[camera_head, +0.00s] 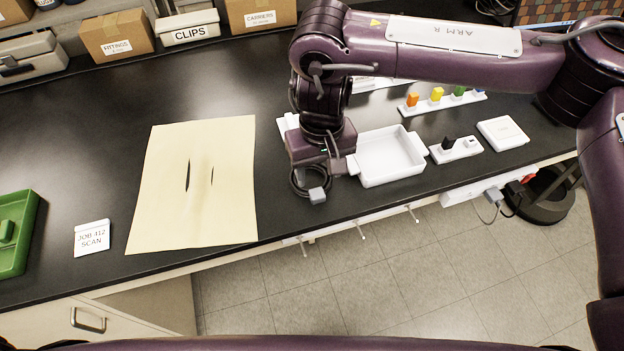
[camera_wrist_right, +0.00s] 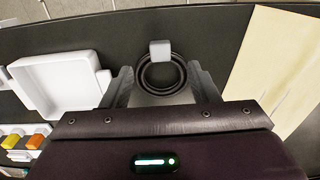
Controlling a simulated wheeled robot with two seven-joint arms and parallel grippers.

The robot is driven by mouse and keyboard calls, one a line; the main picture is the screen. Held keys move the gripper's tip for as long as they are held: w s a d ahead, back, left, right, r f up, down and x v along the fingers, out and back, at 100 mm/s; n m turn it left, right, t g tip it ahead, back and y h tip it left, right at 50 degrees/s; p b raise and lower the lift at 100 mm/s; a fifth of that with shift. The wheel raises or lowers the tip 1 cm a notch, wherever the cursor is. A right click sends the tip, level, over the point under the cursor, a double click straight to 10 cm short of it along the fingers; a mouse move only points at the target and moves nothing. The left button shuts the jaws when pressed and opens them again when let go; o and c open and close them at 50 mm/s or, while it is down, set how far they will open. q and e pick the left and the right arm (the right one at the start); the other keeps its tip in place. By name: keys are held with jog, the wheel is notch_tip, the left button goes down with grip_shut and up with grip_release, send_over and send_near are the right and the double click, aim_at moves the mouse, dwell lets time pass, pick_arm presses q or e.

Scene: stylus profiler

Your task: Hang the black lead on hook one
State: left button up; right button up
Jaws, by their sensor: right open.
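The black lead (camera_head: 298,183) is a coiled cable with a grey plug (camera_head: 317,196), near the bench's front edge. In the right wrist view the coil (camera_wrist_right: 146,78) lies between my right gripper's fingers, with its plug (camera_wrist_right: 160,49) beyond the fingertips. My right gripper (camera_head: 325,170) points down over the coil. Its fingers (camera_wrist_right: 161,74) are open, one on each side, with gaps to the coil. Hook numbers are not readable.
A white tray (camera_head: 424,144) stands just right of the gripper. A tan sheet (camera_head: 225,150) with dark slits lies to the left. A green tray (camera_head: 32,205) is far left.

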aim_at(318, 195)
jog(key=shift+w+d+f, duration=0.1)
jog(key=shift+d+f, duration=0.15)
jog(key=f+p, duration=0.1)
jog(key=f, duration=0.1)
jog(key=f+p, duration=0.1)
jog(key=f, duration=0.1)
jog(key=f+p, duration=0.1)
jog(key=f, duration=0.1)
jog(key=shift+a+f, duration=0.15)
jog(key=shift+a, duration=0.15)
jog(key=shift+f, duration=0.35)
jog(key=shift+c, duration=0.4)
jog(key=c, duration=1)
